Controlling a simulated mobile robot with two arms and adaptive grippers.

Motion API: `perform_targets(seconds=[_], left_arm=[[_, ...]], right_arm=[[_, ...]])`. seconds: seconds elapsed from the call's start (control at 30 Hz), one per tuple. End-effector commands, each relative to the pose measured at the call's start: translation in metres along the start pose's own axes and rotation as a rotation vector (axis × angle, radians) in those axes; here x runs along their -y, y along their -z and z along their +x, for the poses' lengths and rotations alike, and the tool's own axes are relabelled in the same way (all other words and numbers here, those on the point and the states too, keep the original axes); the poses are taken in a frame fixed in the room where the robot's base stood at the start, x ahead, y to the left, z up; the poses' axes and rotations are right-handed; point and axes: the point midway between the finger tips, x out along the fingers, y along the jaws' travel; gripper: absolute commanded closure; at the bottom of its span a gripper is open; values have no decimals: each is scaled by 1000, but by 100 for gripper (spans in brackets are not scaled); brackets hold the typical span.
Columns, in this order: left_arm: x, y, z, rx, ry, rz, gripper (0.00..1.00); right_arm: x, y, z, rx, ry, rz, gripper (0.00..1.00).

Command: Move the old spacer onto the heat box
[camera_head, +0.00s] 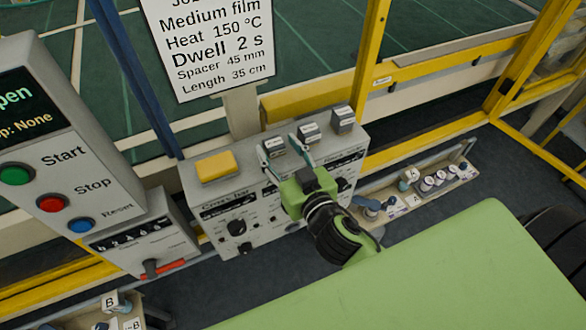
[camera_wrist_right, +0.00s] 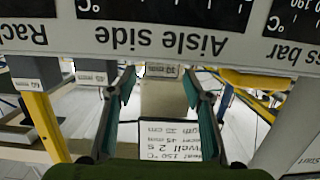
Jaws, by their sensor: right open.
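The grey heat box (camera_head: 232,215) stands at the centre of the head view, with knobs and labels on its front. Three small grey blocks with white labels lie along its top: a left one (camera_head: 273,147), a middle one (camera_head: 308,132) and a right one (camera_head: 343,118). I cannot tell which block, if any, is the old spacer. My right gripper (camera_head: 281,148) is open, its fingers apart over the box top near the left block. In the right wrist view, upside down, that block (camera_wrist_right: 160,71) shows between the open fingers, not gripped. My left gripper is out of view.
A yellow block (camera_head: 215,166) lies on the box's left end. A control panel (camera_head: 60,160) with Start, Stop and Reset buttons stands at left. A sign (camera_head: 210,45) rises behind. A low tray (camera_head: 415,190) with several small parts is at right. Yellow posts frame the area.

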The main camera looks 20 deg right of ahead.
Motion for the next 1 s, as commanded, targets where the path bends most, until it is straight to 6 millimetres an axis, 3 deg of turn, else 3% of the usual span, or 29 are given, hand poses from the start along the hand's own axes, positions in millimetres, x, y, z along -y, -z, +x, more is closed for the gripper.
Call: perform_targets(seconds=[0.2, 0.43, 0.63, 1.0], left_arm=[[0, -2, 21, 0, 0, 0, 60], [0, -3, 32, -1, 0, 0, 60], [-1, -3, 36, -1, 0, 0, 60], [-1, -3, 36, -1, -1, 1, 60]], right_arm=[[1, -6, -46, 3, 1, 4, 53], [0, -4, -79, 2, 1, 2, 53], [0, -1, -91, 0, -1, 0, 53], [0, 0, -92, -1, 0, -1, 53]])
